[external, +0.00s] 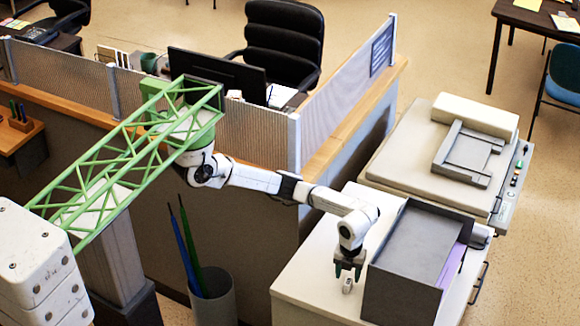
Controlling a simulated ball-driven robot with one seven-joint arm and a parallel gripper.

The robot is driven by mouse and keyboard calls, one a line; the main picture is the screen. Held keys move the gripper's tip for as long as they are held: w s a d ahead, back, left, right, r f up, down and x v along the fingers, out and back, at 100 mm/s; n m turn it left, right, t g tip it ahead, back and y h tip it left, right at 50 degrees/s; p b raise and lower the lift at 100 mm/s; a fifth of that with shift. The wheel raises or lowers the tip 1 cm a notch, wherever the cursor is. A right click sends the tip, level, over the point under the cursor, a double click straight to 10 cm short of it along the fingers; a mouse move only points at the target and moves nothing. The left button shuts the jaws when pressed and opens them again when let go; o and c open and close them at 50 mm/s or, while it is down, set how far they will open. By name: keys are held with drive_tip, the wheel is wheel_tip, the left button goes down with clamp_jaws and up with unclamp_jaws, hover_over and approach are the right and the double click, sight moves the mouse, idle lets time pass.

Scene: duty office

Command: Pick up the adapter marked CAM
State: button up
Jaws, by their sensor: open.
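A small pale block-like object (347,286), possibly the adapter, is on the white cabinet top (310,265). It is too small to read any CAM mark on it. My gripper (348,276) points down right above this object, with its fingers spread and dark. From this angle I cannot tell whether the fingertips reach down around the object or stay above it. No other adapter can be made out.
A dark grey box (418,245) with purple sheets stands close on the gripper's right. A beige copier (410,153) is behind it. A partition (345,90) with a wooden ledge is at the back left. A grey bin (215,304) holds blue and green rods.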

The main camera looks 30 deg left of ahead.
sight(348, 282)
drive_tip(key=shift+w+f+p, duration=0.2)
drive_tip(key=shift+f+p, duration=0.25)
drive_tip(key=shift+f, duration=1)
drive_tip(key=shift+w+f+p, duration=0.15)
drive_tip(key=shift+f+p, duration=0.25)
drive_tip(key=shift+f, duration=1)
drive_tip(key=shift+c, duration=0.4)
clamp_jaws()
